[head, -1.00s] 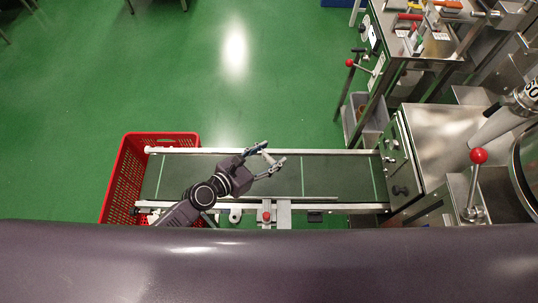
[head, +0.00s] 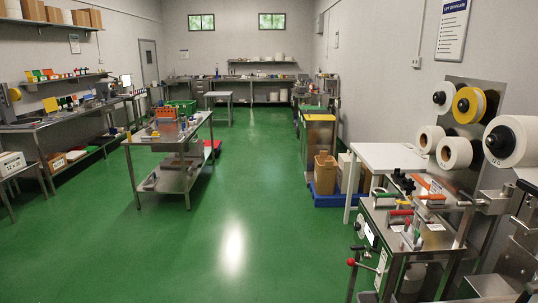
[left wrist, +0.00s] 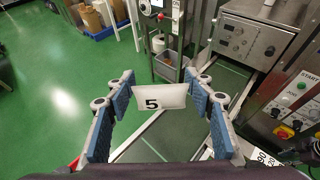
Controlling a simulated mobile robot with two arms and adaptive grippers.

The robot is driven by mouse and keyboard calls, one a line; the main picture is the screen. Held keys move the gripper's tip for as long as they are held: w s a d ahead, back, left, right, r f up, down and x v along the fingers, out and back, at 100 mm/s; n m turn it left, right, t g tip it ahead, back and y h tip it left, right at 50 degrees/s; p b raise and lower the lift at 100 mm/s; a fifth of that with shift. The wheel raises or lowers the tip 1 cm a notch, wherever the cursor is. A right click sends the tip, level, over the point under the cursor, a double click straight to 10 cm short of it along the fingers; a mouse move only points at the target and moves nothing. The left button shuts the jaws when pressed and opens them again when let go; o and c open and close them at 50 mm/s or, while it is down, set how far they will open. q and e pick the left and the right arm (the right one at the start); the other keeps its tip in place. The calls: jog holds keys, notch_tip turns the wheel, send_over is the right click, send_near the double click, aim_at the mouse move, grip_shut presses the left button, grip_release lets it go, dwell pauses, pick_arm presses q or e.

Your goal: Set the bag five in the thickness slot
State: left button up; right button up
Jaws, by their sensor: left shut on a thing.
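A white bag marked "5" (left wrist: 165,96) is in the left wrist view. My left gripper (left wrist: 161,88) is shut on it, with the blue-padded fingers on either side and the number facing the camera. The bag is held above the dark conveyor (left wrist: 150,150). My left gripper does not show in the head view, and my right gripper shows in neither view. I cannot make out which part is the thickness slot.
A steel bench with red-handled tools (head: 412,225) stands at the right of the head view, below label rolls (head: 455,152). A steel cart (head: 172,137) stands left of centre. Green floor (head: 235,200) is clear between them. A control panel (left wrist: 295,100) is at the wrist view's right.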

pick_arm(q)
jog(key=s+a+r+m+g+h+b, duration=0.1)
jog(key=s+a+r+b, duration=0.3)
jog(key=s, duration=0.3)
jog(key=shift+s+a+r+m+g, duration=0.3)
jog(key=shift+r+m+g, duration=0.1)
jog(key=shift+r, duration=0.45)
jog(key=shift+w+r, duration=0.1)
jog(key=shift+r, duration=0.05)
jog(key=shift+d, duration=0.1)
